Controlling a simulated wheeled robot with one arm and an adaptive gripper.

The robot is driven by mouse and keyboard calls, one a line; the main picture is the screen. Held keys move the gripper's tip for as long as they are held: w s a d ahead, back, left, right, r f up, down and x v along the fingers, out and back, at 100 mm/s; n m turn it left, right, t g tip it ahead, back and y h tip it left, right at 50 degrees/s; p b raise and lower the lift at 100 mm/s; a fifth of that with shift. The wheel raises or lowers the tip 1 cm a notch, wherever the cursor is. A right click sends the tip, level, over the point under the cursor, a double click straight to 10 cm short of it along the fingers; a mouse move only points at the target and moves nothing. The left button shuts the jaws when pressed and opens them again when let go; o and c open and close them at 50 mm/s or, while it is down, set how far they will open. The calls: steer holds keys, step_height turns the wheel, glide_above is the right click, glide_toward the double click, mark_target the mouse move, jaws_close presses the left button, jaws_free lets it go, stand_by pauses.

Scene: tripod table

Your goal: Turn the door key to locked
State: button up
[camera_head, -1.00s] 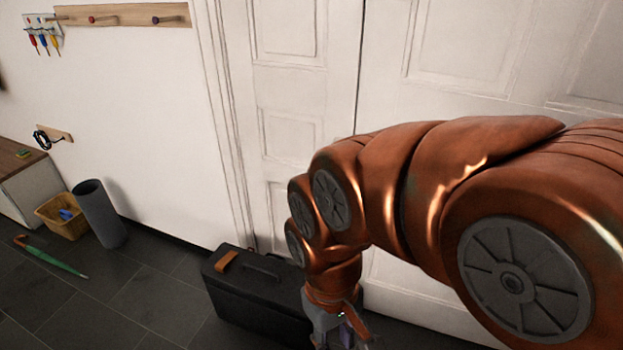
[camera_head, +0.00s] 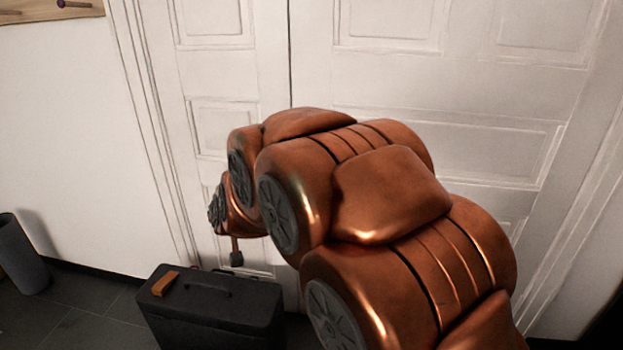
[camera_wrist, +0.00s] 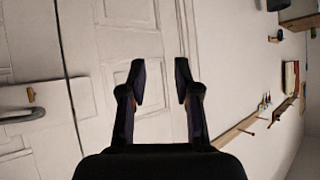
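The white door (camera_head: 440,60) fills the back of the head view, with a dark vertical seam. In the wrist view, which is turned sideways, a metal door handle (camera_wrist: 22,115) lies at the left edge. A small orange-brown piece (camera_wrist: 31,95) beside it looks like the key; it is too small to tell how it is turned. My gripper (camera_wrist: 162,82) is open and empty in front of door panelling. In the picture, the handle and key lie well to its left.
A black case (camera_head: 215,310) with an orange item (camera_head: 165,284) on it stands on the floor by the door. A grey bin (camera_head: 22,255) is at the far left. A wooden peg rail (camera_wrist: 240,130) is on the wall at right in the wrist view.

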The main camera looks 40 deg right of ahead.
steer(key=w+d+f+m+t+h+b, duration=0.15)
steer(key=d+h+b, duration=0.25)
steer(key=d, duration=0.4)
steer(key=w+d+f+m+t+h+b, duration=0.1)
steer(key=w+d+m+t+h+b, duration=0.15)
steer(key=d+b, duration=0.4)
steer(key=s+d+m+g+h+b, duration=0.25)
steer(key=s+d+h+b, duration=0.25)
steer(key=d+h, duration=0.55)
steer(key=shift+t+y, duration=0.35)
steer(key=shift+y, duration=0.45)
steer(key=shift+b+x, duration=0.65)
steer(key=shift+x, duration=3.8)
steer(key=shift+s, duration=0.1)
steer(key=shift+c, duration=0.4)
jaws_close()
